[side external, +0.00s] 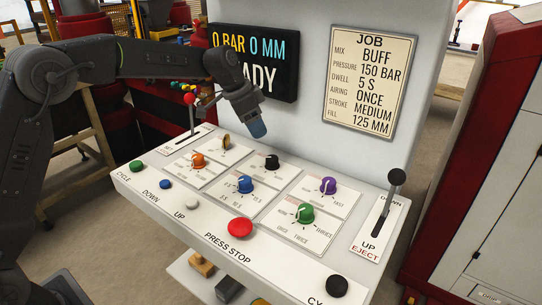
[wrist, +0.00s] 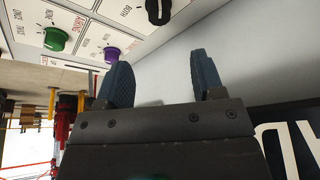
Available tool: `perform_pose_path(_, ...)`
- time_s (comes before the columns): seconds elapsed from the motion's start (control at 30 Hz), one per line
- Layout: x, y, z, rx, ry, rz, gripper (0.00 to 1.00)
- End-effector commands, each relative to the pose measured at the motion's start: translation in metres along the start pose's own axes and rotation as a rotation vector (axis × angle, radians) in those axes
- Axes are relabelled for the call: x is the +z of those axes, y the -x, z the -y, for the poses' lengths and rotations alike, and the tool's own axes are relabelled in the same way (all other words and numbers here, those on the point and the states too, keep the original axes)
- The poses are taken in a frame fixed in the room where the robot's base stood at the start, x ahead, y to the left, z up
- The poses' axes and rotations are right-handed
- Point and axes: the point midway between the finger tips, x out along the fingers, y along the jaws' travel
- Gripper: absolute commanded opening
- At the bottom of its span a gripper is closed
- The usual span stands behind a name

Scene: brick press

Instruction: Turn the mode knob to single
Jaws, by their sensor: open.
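The control panel (side external: 150,185) carries several pointer knobs, and no readable label names the mode knob. A tan knob (side external: 226,142) and an orange knob (side external: 198,159) are at the left. A black knob (side external: 272,162) and a blue knob (side external: 244,184) are in the middle. A purple knob (side external: 327,186) and a green knob (side external: 305,213) are at the right. My gripper (side external: 258,130) hangs above the back row, near the black knob, touching nothing. In the wrist view my gripper (wrist: 162,78) has its blue fingers apart and empty; the black knob (wrist: 158,10) has "BOTH" beside it.
A display (side external: 250,65) and a job card (side external: 373,80) are on the wall behind. A red-tipped lever (side external: 190,99) stands at the left and a black-tipped lever (side external: 396,177) at the right. A red press stop button (side external: 240,229) and other buttons line the front edge.

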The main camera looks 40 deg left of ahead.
Motion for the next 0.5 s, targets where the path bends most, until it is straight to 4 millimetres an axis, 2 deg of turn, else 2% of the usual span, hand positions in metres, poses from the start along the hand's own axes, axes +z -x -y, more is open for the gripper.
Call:
perform_pose_path(0.3,0.001,-0.067,-0.001,0.002,0.002,0.003,0.62)
perform_pose_path(0.5,0.001,-0.099,-0.001,0.000,0.001,0.002,0.62)
